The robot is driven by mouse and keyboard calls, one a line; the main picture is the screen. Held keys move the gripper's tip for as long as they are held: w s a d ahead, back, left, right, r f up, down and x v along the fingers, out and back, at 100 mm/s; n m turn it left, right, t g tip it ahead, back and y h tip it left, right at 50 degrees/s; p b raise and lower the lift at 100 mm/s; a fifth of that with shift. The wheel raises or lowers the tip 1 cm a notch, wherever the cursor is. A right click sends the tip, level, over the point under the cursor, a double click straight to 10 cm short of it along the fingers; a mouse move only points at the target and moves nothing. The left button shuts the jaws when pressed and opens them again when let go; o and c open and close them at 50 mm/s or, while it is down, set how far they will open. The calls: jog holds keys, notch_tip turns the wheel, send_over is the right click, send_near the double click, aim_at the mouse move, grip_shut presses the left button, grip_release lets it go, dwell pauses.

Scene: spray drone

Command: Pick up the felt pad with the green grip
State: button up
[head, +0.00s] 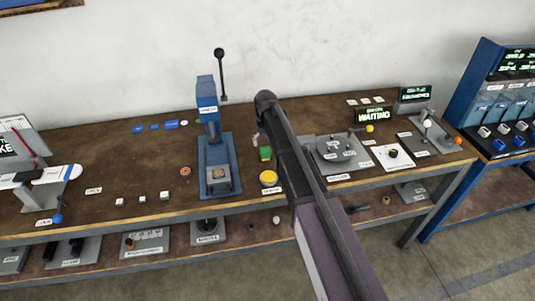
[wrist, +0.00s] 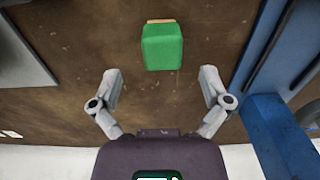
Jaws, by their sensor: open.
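The felt pad's green grip (wrist: 162,48) shows in the wrist view as a green block with a thin tan strip along its far edge, lying on the brown bench. In the head view the green grip (head: 265,153) sits just left of my arm, right of the blue press. My gripper (wrist: 161,78) is open in the wrist view, its two fingers spread apart. The green block is beyond the fingertips, roughly centred between them, and nothing is between the fingers. In the head view my arm hides most of the gripper; a grey finger (head: 256,139) shows near the block.
A blue press (head: 215,150) with a tall lever stands left of the block; its blue side (wrist: 280,50) is at the right in the wrist view. A yellow round item (head: 268,178) lies in front. A grey plate (head: 340,150) is to the right.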

aim_at(265, 148)
jog(key=shift+f, duration=0.1)
jog(key=shift+a+f+b, duration=0.1)
jog(key=shift+f+b, duration=2.4)
jog(key=shift+b, duration=0.1)
jog(key=c, duration=1.3)
jog(key=shift+c, duration=0.2)
jog(key=shift+r, duration=0.2)
notch_tip(265, 148, up, 4)
jog(key=p, duration=0.4)
jog(key=shift+f, duration=0.15)
jog(key=s+d, duration=0.1)
jog(key=s, duration=0.4)
jog(key=s+d, duration=0.2)
jog(key=s, duration=0.3)
jog(key=s+d+r+p, duration=0.1)
jog(key=s, duration=0.4)
jog(key=shift+s+d, duration=0.15)
jog(key=shift+d, duration=0.1)
